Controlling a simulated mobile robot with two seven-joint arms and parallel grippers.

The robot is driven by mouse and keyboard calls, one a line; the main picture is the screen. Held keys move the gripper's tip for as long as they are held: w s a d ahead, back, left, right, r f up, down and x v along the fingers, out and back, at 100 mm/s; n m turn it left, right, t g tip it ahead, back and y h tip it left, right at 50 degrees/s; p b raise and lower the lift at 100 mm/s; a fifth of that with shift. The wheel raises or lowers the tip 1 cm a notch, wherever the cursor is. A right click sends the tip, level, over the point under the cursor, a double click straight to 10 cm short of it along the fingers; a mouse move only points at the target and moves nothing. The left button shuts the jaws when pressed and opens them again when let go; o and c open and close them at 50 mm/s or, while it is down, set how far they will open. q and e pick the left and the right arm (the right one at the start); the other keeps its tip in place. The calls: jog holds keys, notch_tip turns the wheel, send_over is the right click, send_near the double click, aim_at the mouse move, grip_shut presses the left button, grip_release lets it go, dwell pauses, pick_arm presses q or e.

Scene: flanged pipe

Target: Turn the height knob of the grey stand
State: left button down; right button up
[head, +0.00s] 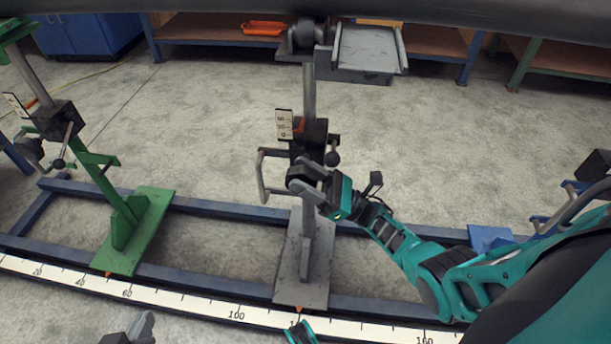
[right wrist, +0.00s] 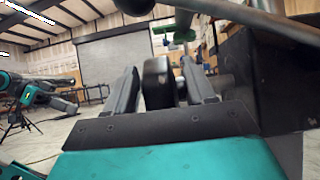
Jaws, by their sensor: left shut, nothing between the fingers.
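The grey stand (head: 309,240) stands upright in the middle of the head view, with a black block (head: 316,132) on its post. The dark round height knob (head: 298,175) is at the near side of the post, below that block. My right gripper (head: 305,184) reaches in from the right with its fingers on either side of the knob. In the right wrist view the knob (right wrist: 157,82) sits between the two fingers and nearly fills the gap; I cannot tell whether both touch it. My left gripper (head: 143,325) is shut and empty at the bottom edge, apart from the stand.
A white scale plate (head: 284,125), a ball-ended lever (head: 332,158) and a grey bent handle (head: 262,175) are close around the knob. A green stand (head: 130,215) is at the left. Blue rails (head: 205,288) and a ruler strip (head: 190,304) run along the floor.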

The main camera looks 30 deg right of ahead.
jog(key=shift+s+d+f, duration=0.25)
jog(key=shift+d+f, duration=0.1)
jog(key=s+d+f, duration=0.1)
jog(key=s+d, duration=0.7)
jog(key=d, duration=0.2)
jog(key=shift+d, duration=0.4)
